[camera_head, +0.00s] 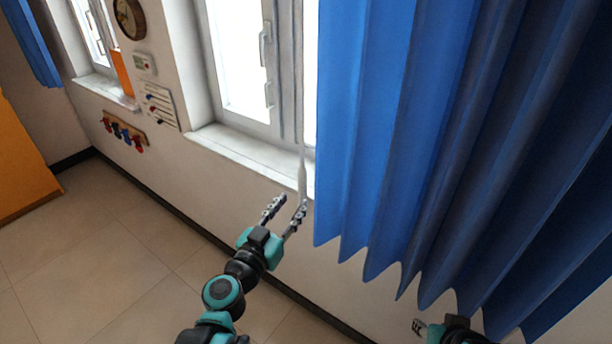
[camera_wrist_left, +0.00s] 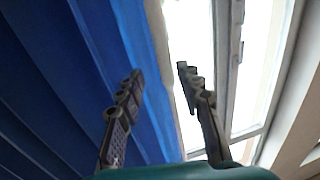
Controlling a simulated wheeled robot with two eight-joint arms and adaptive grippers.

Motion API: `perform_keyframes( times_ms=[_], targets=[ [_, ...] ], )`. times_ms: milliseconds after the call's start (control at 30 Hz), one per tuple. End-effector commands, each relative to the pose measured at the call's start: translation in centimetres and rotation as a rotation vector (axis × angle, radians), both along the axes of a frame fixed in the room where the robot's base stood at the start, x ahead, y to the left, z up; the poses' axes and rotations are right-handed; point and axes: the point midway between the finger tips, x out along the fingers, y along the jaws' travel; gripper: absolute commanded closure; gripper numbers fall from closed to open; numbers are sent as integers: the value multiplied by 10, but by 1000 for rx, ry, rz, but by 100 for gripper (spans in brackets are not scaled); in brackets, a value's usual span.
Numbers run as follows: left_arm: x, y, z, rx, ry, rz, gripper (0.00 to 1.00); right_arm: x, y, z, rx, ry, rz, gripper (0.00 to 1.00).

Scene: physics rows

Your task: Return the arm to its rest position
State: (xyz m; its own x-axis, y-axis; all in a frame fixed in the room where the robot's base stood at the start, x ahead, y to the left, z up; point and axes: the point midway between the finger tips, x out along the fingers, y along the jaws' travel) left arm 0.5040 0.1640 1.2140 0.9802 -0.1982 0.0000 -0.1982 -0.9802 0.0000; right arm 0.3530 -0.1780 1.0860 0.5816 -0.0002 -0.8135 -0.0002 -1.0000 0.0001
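My left gripper (camera_head: 285,208) is in front of the window, just left of the blue curtain's edge. Its two fingers are apart with nothing between them; the left wrist view also shows the open fingers (camera_wrist_left: 158,85). The blue curtain (camera_head: 400,130) hangs to the right of the gripper, and in the left wrist view the curtain (camera_wrist_left: 75,70) fills the left side. A thin pale wand (camera_head: 301,170) hangs close to the fingertips, apparently behind them. My right gripper (camera_head: 418,327) shows only partly at the bottom edge, below the curtain; its finger state is unclear.
The window (camera_head: 240,60) with its sill (camera_head: 240,148) is behind the left gripper. A hook rack (camera_head: 124,130), a paper notice (camera_head: 159,106) and a round clock (camera_head: 128,18) are on the wall. An orange cabinet (camera_head: 22,160) stands far left. The tiled floor (camera_head: 110,230) is clear.

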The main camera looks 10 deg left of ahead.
Motion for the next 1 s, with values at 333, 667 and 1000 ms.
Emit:
perform_keyframes(
  times_ms=[333,667,1000],
  targets=[
    [-19,-40,-30,11,145,-134,64,0,0,-12,0,0,0,60],
    [-105,-40,-142,65,735,-86,64,0,0,-35,0,0,0,60],
    [-151,14,-171,96,947,181,64,0,0,-43,0,0,0,60]
  ],
)
